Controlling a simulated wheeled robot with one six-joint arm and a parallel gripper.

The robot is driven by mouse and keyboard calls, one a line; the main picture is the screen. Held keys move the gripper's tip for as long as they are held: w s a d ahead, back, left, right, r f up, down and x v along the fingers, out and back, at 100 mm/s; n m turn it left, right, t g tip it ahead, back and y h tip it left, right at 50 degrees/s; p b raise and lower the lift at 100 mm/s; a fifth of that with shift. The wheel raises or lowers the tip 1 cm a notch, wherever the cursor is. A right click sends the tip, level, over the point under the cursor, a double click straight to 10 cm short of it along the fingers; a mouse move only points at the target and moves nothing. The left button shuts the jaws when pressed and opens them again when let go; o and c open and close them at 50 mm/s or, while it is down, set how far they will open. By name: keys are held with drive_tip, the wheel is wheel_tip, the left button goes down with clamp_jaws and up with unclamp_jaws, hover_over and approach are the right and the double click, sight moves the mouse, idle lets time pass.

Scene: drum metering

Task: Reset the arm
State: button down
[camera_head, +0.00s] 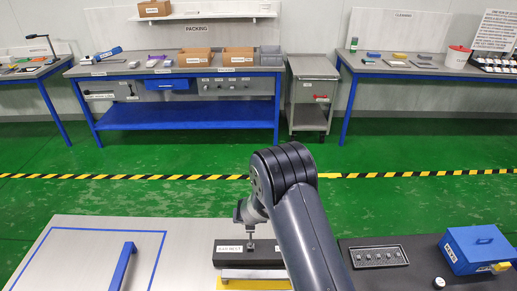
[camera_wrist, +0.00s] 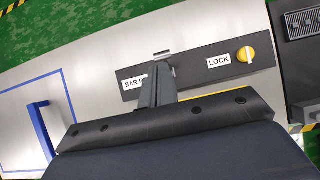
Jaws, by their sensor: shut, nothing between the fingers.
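My gripper (camera_wrist: 159,72) shows in the wrist view as narrow dark fingers, shut together with nothing between them. They overlap the dark panel with the bar label (camera_wrist: 133,83) and partly cover its lettering. A small silver bracket (camera_wrist: 162,54) shows just beyond the fingertips. In the head view my arm bends over the front bench, with its wrist above the black labelled block (camera_head: 238,246). The arm hides the right part of that block. Whether the fingertips touch anything cannot be told.
A yellow knob (camera_wrist: 246,54) sits beside the LOCK label (camera_wrist: 219,62). A blue handle (camera_head: 122,265) stands inside a blue outline at left. A slotted black tray (camera_head: 379,257) and a blue box (camera_head: 479,248) are at right. Green floor (camera_head: 150,155) separates this bench from the packing bench (camera_head: 180,70).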

wheel_tip(320, 180, down, 8)
drive_tip(key=b, duration=0.2)
drive_tip(key=shift+w, duration=0.4)
